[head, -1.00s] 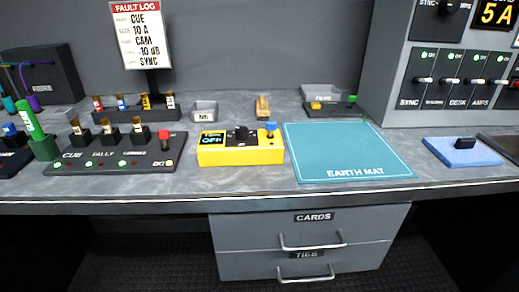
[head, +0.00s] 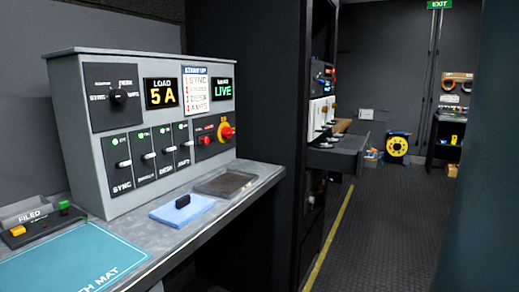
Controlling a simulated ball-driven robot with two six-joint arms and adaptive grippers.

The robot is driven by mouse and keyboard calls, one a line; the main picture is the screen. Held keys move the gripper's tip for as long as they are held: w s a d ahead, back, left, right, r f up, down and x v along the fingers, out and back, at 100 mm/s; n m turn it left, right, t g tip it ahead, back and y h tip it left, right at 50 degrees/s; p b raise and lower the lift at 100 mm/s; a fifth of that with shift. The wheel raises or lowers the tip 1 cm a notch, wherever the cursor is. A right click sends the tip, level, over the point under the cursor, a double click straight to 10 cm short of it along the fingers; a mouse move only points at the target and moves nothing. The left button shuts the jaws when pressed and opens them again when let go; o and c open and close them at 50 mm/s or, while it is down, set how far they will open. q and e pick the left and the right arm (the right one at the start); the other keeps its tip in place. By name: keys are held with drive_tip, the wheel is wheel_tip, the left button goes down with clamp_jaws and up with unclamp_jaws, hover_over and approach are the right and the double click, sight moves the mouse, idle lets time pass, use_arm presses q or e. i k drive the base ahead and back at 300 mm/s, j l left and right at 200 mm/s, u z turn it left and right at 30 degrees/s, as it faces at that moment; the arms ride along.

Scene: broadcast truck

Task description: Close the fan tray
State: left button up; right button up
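A dark grey tray (head: 342,158) sticks out of the tall equipment rack (head: 316,110) right of the bench in the head view. It looks like the fan tray pulled open, but I can read no label on it. Its inside is too small and dark to make out. Neither of my grippers is in view.
The bench carries a switch panel (head: 148,125), a blue pad with a black block (head: 182,210) and the teal earth mat (head: 75,262). A yellow floor line (head: 328,240) runs along the rack. The aisle floor (head: 385,225) is clear.

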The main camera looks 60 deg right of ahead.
sight(332, 151)
drive_tip(key=z, duration=2.65)
